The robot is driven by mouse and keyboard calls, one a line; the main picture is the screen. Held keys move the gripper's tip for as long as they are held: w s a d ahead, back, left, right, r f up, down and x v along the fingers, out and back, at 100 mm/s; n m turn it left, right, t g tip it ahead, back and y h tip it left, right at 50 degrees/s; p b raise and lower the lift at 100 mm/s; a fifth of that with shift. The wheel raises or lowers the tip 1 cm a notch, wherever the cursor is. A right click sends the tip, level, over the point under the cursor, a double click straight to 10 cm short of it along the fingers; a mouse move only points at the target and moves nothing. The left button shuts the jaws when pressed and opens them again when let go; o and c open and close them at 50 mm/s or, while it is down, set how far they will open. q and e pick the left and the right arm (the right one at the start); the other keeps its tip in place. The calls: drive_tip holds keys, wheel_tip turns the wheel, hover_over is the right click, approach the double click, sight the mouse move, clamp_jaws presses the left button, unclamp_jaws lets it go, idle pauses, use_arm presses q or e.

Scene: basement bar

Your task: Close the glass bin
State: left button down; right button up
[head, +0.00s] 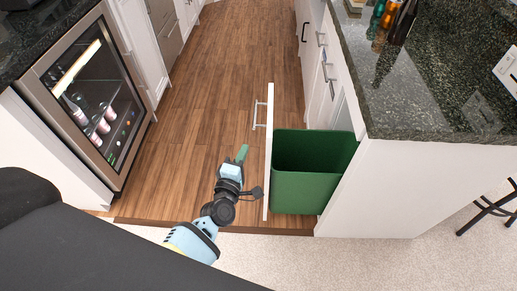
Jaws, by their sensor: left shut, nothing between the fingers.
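The glass bin is a green open-topped container (303,190) in a pull-out drawer under the counter at the right. The drawer is pulled out, with its white front panel (269,150) seen nearly edge-on at the left of the bin. A metal handle (257,115) sticks out from the panel's left face. My left gripper (242,153) is shut and empty, left of the panel's lower part and in front of the handle in the picture, apart from the handle. My right gripper is not in view.
A dark granite counter (430,90) on a white cabinet stands right, with several bottles (391,20) at its far end. A glass-door drinks fridge (95,100) stands left. The wooden floor (215,70) between is clear.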

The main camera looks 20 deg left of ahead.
use_arm(q)
drive_tip(key=w+d, duration=0.1)
drive_tip(key=d, duration=0.1)
drive_tip(key=w+d, duration=0.1)
drive_tip(key=w, duration=0.1)
drive_tip(key=shift+d, duration=0.4)
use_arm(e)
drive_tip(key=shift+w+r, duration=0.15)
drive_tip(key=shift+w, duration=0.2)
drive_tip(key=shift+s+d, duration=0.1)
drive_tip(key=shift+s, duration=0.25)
use_arm(q)
drive_tip(key=shift+d, duration=0.1)
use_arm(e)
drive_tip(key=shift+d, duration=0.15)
